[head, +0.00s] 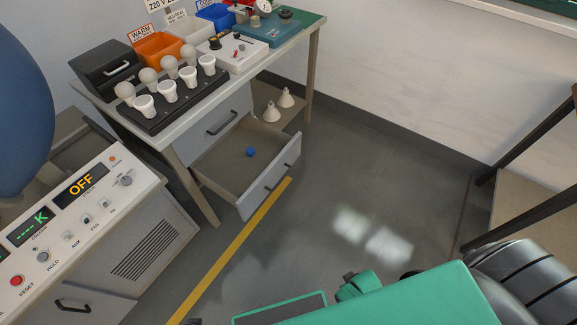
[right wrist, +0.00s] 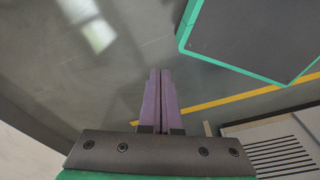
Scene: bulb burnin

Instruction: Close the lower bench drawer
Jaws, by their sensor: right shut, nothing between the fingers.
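The lower bench drawer (head: 226,168) stands pulled out under the bench in the head view, with a small blue ball-like item (head: 250,152) inside it. Its front panel carries a bar handle (head: 278,177). The upper drawer (head: 217,118) above it is shut. My right gripper (right wrist: 161,72) shows in the right wrist view with its two purple fingers together and nothing between them, above the grey floor. The drawer is not in the right wrist view. In the head view my green arm fills the bottom right, and no gripper fingers show there. My left gripper is not in view.
The bench top (head: 240,83) holds a black bulb rack (head: 168,108), bins and a black box (head: 103,71). A control console (head: 85,220) stands at left. A dark-legged table (head: 533,150) is at right. The floor (head: 330,185) before the drawer is clear.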

